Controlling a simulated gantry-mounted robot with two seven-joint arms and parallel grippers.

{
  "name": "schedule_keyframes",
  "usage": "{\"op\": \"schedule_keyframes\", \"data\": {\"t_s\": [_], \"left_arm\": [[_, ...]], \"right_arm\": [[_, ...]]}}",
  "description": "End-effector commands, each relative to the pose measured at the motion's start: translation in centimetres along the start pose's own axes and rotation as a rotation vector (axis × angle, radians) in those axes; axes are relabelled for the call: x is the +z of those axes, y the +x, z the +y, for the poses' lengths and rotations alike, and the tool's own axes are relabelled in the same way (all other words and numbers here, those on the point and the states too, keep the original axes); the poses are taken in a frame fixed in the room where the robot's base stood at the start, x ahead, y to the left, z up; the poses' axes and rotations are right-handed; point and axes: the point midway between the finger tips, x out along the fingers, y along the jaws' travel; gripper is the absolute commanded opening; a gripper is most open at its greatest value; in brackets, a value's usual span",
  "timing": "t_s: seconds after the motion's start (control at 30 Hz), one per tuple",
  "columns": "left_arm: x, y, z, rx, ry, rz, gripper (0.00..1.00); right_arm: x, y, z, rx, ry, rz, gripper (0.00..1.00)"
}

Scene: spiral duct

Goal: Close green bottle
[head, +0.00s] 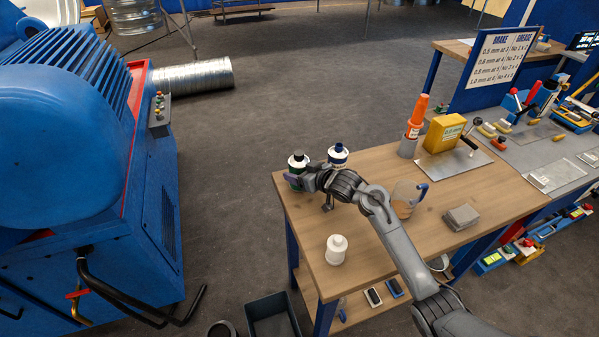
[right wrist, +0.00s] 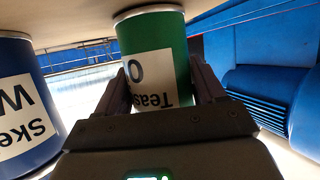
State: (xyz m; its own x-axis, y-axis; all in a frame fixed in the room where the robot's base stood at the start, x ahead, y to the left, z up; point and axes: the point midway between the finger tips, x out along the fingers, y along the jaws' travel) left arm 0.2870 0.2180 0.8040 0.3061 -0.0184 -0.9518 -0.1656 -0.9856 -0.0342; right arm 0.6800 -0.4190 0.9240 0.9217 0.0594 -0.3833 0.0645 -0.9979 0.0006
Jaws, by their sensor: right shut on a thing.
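The green bottle (head: 297,165) stands at the far left corner of the wooden table (head: 450,190). It has a white label and a dark top in the head view. My right gripper (head: 296,180) reaches it from the right and is shut on it. In the right wrist view the green bottle (right wrist: 158,65) appears upside down, with a finger on each side of its body. I cannot tell whether its top is fully closed. My left gripper is not in view.
A white bottle (head: 336,249) stands near the table's left front.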

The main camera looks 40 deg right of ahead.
Motion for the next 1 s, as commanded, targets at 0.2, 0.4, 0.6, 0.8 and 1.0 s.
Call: {"op": "schedule_keyframes", "data": {"t_s": [0.2, 0.4, 0.6, 0.8, 1.0], "left_arm": [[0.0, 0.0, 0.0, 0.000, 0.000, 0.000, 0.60], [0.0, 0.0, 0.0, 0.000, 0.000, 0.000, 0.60], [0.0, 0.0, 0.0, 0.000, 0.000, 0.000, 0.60], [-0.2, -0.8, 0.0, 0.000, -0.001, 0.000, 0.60], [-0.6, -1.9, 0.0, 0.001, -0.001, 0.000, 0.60]], "right_arm": [[0.3, 0.1, 0.0, 0.000, 0.000, -0.001, 0.89], [0.3, 0.1, 0.0, 0.000, 0.000, -0.001, 0.95], [0.0, 0.0, 0.0, 0.000, -0.001, 0.000, 0.95], [-0.1, -2.2, 0.0, 0.001, -0.001, -0.002, 0.95], [-0.2, -5.9, 0.0, 0.001, -0.002, -0.002, 0.95]]}}
